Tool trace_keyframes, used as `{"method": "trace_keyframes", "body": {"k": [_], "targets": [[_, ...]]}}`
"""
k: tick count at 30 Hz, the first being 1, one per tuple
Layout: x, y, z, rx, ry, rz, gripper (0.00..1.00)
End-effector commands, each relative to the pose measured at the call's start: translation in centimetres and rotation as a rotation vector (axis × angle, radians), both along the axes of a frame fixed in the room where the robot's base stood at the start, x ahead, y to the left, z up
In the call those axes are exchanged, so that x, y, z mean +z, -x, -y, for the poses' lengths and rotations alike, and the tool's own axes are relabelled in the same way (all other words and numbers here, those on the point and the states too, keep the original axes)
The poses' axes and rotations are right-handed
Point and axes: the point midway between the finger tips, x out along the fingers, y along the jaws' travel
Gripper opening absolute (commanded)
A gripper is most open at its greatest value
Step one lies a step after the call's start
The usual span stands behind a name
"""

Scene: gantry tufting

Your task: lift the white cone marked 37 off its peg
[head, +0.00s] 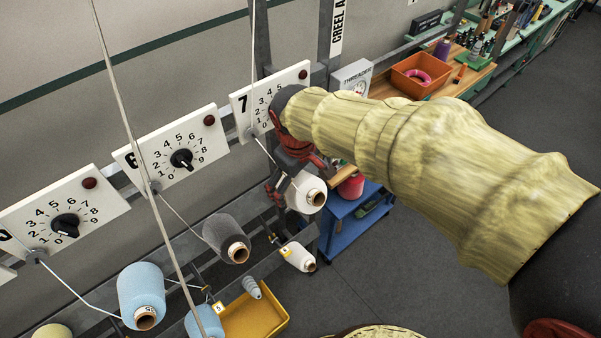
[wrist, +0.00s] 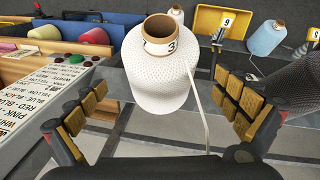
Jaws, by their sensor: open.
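The white cone also shows in the head view (head: 309,193), just below my gripper (head: 292,168). In the wrist view my gripper (wrist: 160,108) is open, with its tan-padded fingers on the left and right of the cone. Gaps show between the pads and the cone. A thread runs down the cone's right side. The peg is hidden.
A dark grey cone (head: 222,232) and a light blue cone (head: 140,290) sit to the left. A smaller white cone (head: 299,257) is below. A yellow tray (head: 272,322) lies lower down. Dial panels (head: 172,152) line the wall. A blue cart (head: 340,238) stands behind.

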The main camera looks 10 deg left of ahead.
Motion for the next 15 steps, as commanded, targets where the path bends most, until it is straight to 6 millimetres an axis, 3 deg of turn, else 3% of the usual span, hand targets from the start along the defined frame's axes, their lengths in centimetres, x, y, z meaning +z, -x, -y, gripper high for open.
{"method": "trace_keyframes", "body": {"k": [7, 15], "targets": [[-3.6, -0.5, 0.0, -0.001, 0.002, -0.004, 1.00], [-5.1, -0.9, 0.0, -0.002, -0.001, 0.001, 1.00]]}}
